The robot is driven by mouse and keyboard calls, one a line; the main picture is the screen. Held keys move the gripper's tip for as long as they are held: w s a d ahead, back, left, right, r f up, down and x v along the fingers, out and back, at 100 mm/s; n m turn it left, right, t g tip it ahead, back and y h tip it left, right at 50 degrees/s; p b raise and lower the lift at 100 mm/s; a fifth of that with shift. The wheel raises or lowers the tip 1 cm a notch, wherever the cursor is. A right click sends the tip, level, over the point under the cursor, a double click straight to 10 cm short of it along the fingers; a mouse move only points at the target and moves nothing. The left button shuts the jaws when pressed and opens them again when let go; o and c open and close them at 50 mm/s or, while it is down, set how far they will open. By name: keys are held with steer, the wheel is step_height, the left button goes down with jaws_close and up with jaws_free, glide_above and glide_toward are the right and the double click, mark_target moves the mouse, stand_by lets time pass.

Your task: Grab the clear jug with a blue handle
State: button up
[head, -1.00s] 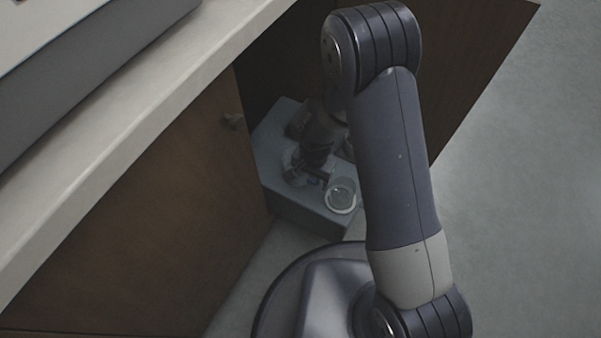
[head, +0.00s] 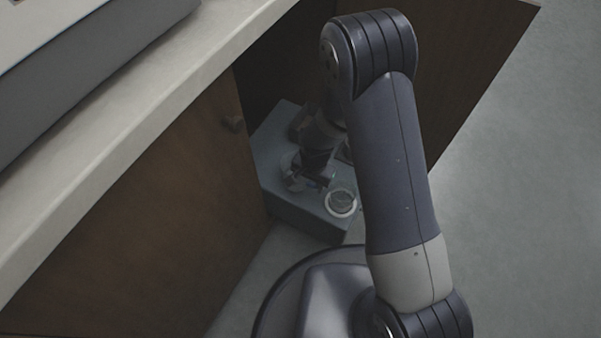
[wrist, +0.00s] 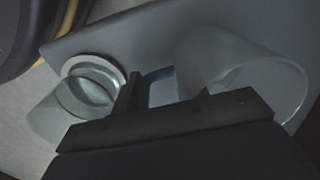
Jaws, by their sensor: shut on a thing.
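The clear jug (head: 289,165) stands on a grey-blue block in the head view, partly hidden by my arm. In the wrist view the clear jug (wrist: 245,72) fills the right side, with its wide round mouth at the right. Its blue handle (wrist: 160,74) shows between the dark fingers. My gripper (wrist: 166,97) is shut on the blue handle. In the head view my gripper (head: 316,182) is beside the jug, small and dim, with a bit of blue near it.
A clear glass vessel with a pale rim (head: 341,203) stands close by at the block's front; it also shows in the wrist view (wrist: 88,92). The grey-blue block (head: 300,212) sits beside a brown wooden cabinet (head: 150,200) under a pale counter (head: 130,115). Floor at the right is clear.

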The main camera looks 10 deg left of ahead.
steer(key=shift+r, duration=0.2)
steer(key=shift+c, duration=0.3)
steer(key=shift+r+p, duration=2.05)
steer(key=shift+r, duration=2.75)
